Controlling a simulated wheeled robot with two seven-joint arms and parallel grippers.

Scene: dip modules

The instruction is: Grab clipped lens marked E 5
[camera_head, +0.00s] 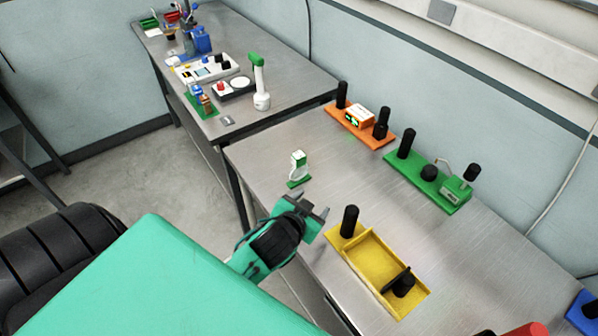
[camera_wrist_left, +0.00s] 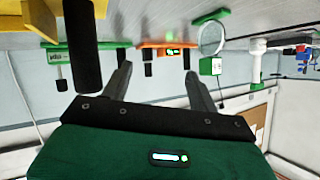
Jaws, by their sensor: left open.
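The clipped lens (camera_head: 299,172) is a clear ring on a small green foot, with a green and white clip on top. It stands upright on the near bench, and its marking is too small to read. It also shows upside down in the left wrist view (camera_wrist_left: 212,53). My left gripper (camera_head: 308,205) is open and empty, just in front of the lens and a little to its right in the head view. Its two spread fingers also show in the left wrist view (camera_wrist_left: 157,68), with the lens beyond and apart from them. My right gripper is not in view.
A yellow tray module (camera_head: 347,257) with black posts lies right of my left gripper. An orange module (camera_head: 345,120) and a green module (camera_head: 417,178) line the bench's back. The far bench holds a white and green stand (camera_head: 260,92). Bare metal surrounds the lens.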

